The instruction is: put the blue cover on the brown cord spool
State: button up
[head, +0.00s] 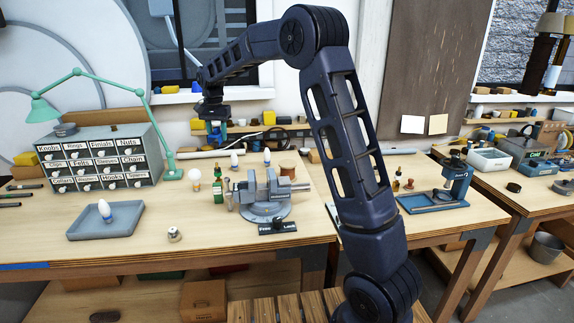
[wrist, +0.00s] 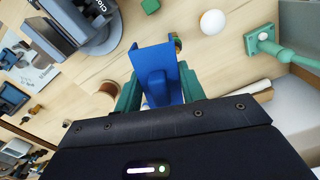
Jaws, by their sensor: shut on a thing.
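The blue cover (wrist: 157,60) is a U-shaped channel with upright side walls. My gripper (wrist: 160,88) is shut on it, with one green finger on each side. In the head view my gripper (head: 215,127) is raised above the back left of the bench, near the labelled drawers; the cover is small and hard to make out there. The brown cord spool (head: 288,169) stands on the bench behind the vise, partly hidden by it. The wrist view shows the spool (wrist: 108,88) left of the cover, apart from it and lower down.
The grey vise (head: 266,193) stands in front of the spool. The green lamp (head: 150,100) and drawer cabinet (head: 100,157) stand further left. The front bench is mostly clear.

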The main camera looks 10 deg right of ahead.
jog(key=w+d+r+m, duration=0.1)
jog(key=w+d, duration=0.2)
jog(key=d, duration=0.4)
jog(key=w+d+r+m, duration=0.2)
jog(key=d, duration=0.5)
jog(key=r+m, duration=0.2)
send_over(288, 163)
notch_tip(288, 163, down, 20)
jog(key=shift+f, duration=0.1)
jog(key=shift+a+f, duration=0.1)
jog(key=o, duration=1)
